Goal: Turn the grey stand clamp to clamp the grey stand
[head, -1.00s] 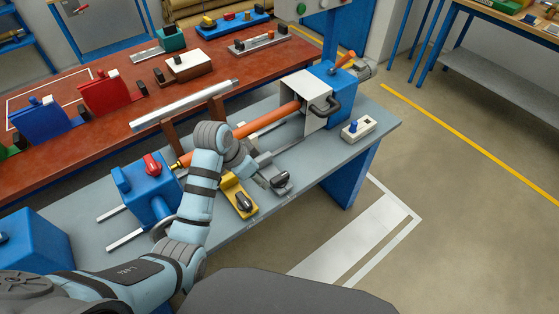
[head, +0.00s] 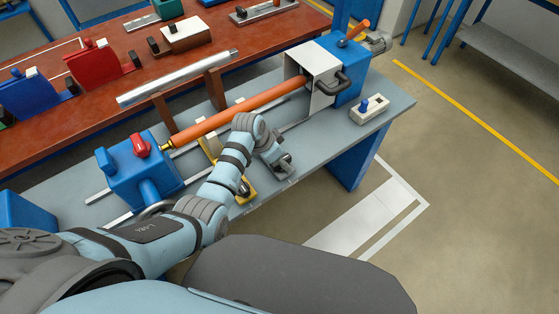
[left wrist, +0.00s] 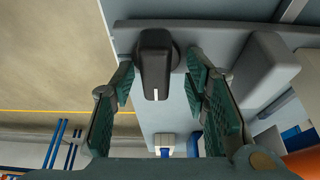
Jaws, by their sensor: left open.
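The grey stand clamp is a black knob with a white mark (left wrist: 155,62), on a grey base near the bench edge. In the left wrist view it lies between the two green-padded fingers of my left gripper (left wrist: 164,84). The fingers are spread, with visible gaps on both sides of it. In the head view my left gripper (head: 273,156) is over the grey stand's front end, beside the dark knob (head: 287,164). A grey block (left wrist: 268,66), likely part of the grey stand, shows right of the fingers. My arm hides most of the stand. My right gripper is out of view.
An orange bar (head: 235,112) runs from the blue unit with a red knob (head: 142,146) to the white-plated blue unit (head: 325,66). A yellow stand (head: 246,193) is partly behind my arm. A white switch box (head: 370,109) sits at the bench's right end.

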